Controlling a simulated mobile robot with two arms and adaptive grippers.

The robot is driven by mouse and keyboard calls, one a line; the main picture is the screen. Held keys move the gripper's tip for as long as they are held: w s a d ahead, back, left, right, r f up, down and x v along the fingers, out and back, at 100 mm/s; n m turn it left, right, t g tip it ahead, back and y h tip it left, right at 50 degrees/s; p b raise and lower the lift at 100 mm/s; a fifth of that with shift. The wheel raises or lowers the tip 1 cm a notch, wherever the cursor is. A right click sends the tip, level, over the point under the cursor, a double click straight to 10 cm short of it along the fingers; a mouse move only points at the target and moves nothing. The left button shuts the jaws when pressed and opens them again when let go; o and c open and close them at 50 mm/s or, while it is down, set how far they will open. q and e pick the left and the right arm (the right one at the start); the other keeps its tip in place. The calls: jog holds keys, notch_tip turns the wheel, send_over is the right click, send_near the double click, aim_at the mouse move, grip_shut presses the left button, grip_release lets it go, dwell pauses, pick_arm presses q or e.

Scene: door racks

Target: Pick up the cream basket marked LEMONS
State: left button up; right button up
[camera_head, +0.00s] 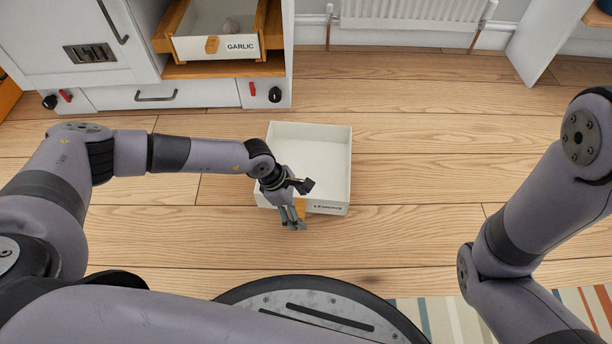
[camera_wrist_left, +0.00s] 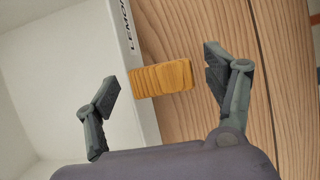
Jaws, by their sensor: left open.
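The cream basket (camera_head: 346,192) marked LEMONS sits on the wooden floor in the middle of the head view. It looks empty. Its label (camera_head: 328,208) is on the front wall, and a wooden handle (camera_wrist_left: 165,79) sticks out from that wall. My left gripper (camera_head: 303,206) is at the basket's front left, partly hiding the handle. It is open. In the left wrist view its two fingers (camera_wrist_left: 162,74) stand apart on either side of the handle, with a gap at each side; one finger appears over the basket, the other over the floor. My right gripper is out of view.
A white cabinet (camera_head: 120,60) stands at the back left, with a GARLIC basket (camera_head: 215,46) on its wooden shelf. A white radiator (camera_head: 415,12) is on the back wall. A striped rug (camera_head: 450,318) lies at the front right. Floor around the basket is clear.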

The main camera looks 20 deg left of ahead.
pick_arm(q)
jog(key=shift+d+f, duration=0.15)
jog(key=shift+f, duration=0.2)
jog(key=c, duration=1.6)
